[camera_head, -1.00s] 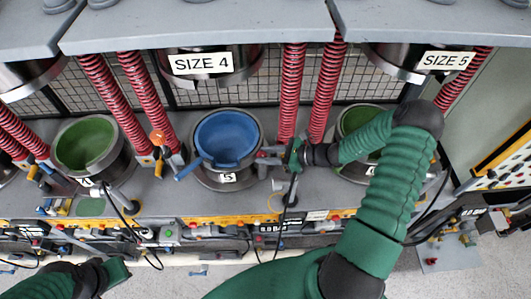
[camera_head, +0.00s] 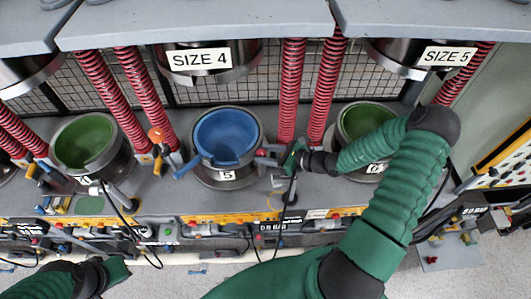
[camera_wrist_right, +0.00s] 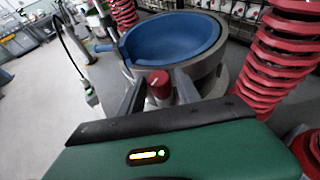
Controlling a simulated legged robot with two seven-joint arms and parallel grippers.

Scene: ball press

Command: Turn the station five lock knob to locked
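The blue bowl (camera_head: 226,135) sits in a grey round press base labelled 5 (camera_head: 226,175). A red knob (camera_head: 262,153) is on the right side of that base. It also shows in the wrist view (camera_wrist_right: 158,86), with a light mark on its face. My right gripper (camera_head: 277,158) points left at the knob. In the wrist view its two dark fingers (camera_wrist_right: 160,97) stand apart, one on each side of the knob; I cannot tell whether they touch it. My left gripper (camera_head: 118,270) is at the lower left, far from the knob; its fingers are not clear.
Green bowls stand at the left (camera_head: 86,142) and right (camera_head: 366,122). Red coiled hoses (camera_head: 292,90) hang beside the bases. A blue handle (camera_head: 190,167) sticks out left of the blue bowl. Press heads marked SIZE 4 (camera_head: 200,58) and SIZE 5 (camera_head: 448,57) hang above.

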